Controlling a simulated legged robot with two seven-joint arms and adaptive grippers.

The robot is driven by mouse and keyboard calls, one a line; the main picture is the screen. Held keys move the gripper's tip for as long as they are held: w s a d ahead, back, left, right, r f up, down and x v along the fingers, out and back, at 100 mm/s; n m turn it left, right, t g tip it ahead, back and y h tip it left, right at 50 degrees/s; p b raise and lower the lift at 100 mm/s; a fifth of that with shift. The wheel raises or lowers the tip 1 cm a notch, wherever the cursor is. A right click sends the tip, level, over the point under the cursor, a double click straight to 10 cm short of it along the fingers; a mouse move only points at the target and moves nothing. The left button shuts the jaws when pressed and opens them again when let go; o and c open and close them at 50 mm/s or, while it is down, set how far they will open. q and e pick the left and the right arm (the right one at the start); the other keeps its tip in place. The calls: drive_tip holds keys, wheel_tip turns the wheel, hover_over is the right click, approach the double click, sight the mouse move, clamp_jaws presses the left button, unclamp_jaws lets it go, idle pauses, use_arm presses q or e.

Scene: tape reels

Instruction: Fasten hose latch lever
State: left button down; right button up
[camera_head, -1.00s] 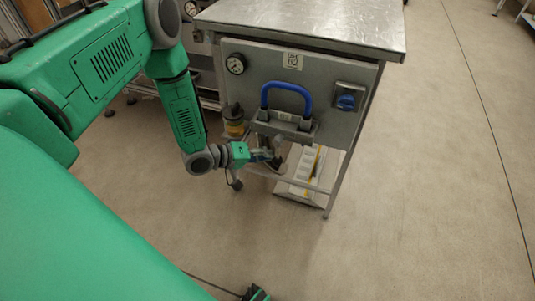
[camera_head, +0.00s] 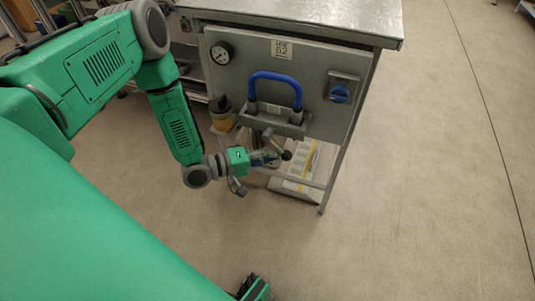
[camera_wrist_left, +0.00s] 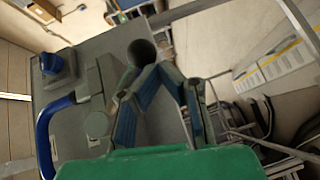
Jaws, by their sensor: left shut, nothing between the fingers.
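A dark ball-ended lever (camera_head: 287,155) shows below the grey panel, under the blue U-shaped handle (camera_head: 275,76). In the left wrist view its round knob (camera_wrist_left: 141,52) is close in front of my fingers; its rod is mostly hidden. My left gripper (camera_head: 270,158) is at the left of the knob, low in front of the panel. In the left wrist view the left gripper (camera_wrist_left: 163,66) is shut with nothing held, its tips beside the knob. I cannot tell if they touch it. The blue handle (camera_wrist_left: 45,140) stands at the left there.
The panel (camera_head: 240,85) hangs under a metal-topped bench (camera_head: 300,18). It carries a gauge (camera_head: 220,53) and a blue rotary knob (camera_head: 339,93). A yellowish jar-like part (camera_head: 222,118) is beside my left forearm. A white-and-yellow box (camera_head: 296,165) is under the bench. Floor to the right is clear.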

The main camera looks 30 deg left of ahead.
sight(287, 154)
use_arm(q)
drive_tip(key=shift+w+d+r, duration=0.2)
drive_tip(key=shift+d+r, duration=0.15)
drive_tip(key=shift+d, duration=0.25)
drive_tip(key=shift+w+d+r, duration=0.15)
drive_tip(key=shift+d+r, duration=0.2)
drive_tip(key=shift+d, duration=0.25)
drive_tip(key=shift+d+r+n+t+h, duration=0.2)
drive_tip(key=shift+d+n+t+h, duration=0.1)
drive_tip(key=shift+n+t+h, duration=0.15)
drive_tip(key=shift+w+d+r, duration=0.1)
drive_tip(key=shift+d+r, duration=0.05)
drive_tip(key=shift+r, duration=0.1)
drive_tip(key=shift+d+r, duration=0.3)
drive_tip(key=shift+r, duration=0.2)
drive_tip(key=shift+w+d+r, duration=0.1)
drive_tip(key=shift+r, duration=0.05)
